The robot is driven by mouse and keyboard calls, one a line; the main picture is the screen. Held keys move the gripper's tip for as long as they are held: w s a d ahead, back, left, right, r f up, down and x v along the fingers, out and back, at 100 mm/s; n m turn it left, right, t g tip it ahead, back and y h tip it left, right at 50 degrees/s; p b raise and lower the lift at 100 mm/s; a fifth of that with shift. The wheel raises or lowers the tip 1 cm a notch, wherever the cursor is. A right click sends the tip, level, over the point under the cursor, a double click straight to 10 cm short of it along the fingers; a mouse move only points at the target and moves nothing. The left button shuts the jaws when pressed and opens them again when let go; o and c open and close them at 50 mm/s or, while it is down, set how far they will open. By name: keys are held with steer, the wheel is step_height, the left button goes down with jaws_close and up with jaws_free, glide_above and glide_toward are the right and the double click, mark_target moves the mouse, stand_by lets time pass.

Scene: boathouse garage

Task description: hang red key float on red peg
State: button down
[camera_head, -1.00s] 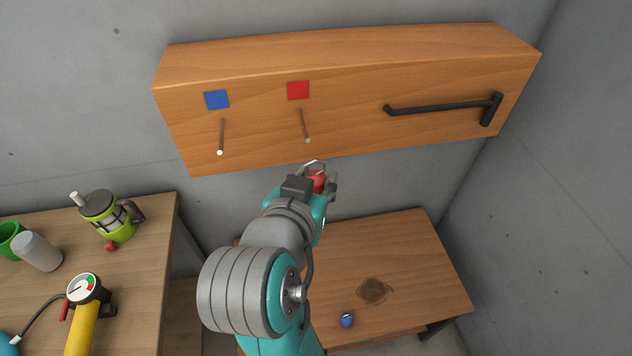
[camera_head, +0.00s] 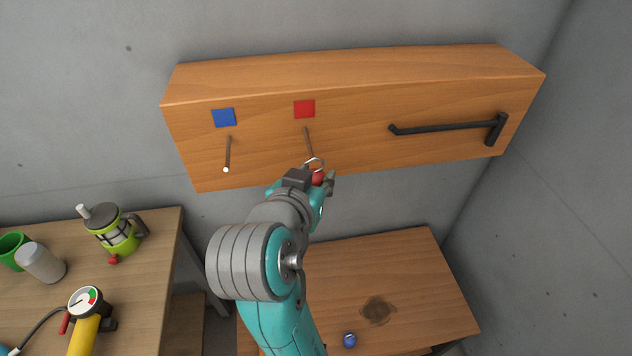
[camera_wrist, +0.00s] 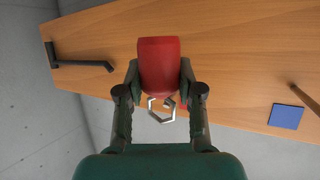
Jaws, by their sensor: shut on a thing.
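My gripper (camera_head: 314,184) is shut on the red key float (camera_head: 318,179), just below the wooden board. In the wrist view the red float (camera_wrist: 158,62) sits between the fingers, with its metal ring (camera_wrist: 161,109) showing. In the head view the ring (camera_head: 315,164) stands above the float and overlaps the tip of the red peg (camera_head: 309,142). I cannot tell whether the peg passes through the ring or lies behind it. The red square (camera_head: 304,109) marks this peg. In the wrist view the red peg is hidden.
A blue square (camera_head: 224,118) and its empty peg (camera_head: 227,153) are to the left. A black bar hook (camera_head: 448,128) sticks out at right. A low table (camera_head: 420,270) holds a blue object (camera_head: 349,340).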

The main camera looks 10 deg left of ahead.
steer(key=shift+w+a+f, duration=0.15)
steer(key=shift+w+f, duration=0.05)
steer(key=shift+w, duration=0.45)
steer(key=shift+w+a+f, duration=0.15)
steer(key=shift+w+a, duration=0.05)
steer(key=shift+w, duration=0.45)
steer(key=shift+w+a+f, duration=0.15)
steer(key=shift+w+f, duration=0.05)
steer(key=shift+w, duration=0.45)
steer(key=c, duration=0.7)
jaws_free()
steer(key=v, duration=1.2)
steer(key=shift+f, duration=0.1)
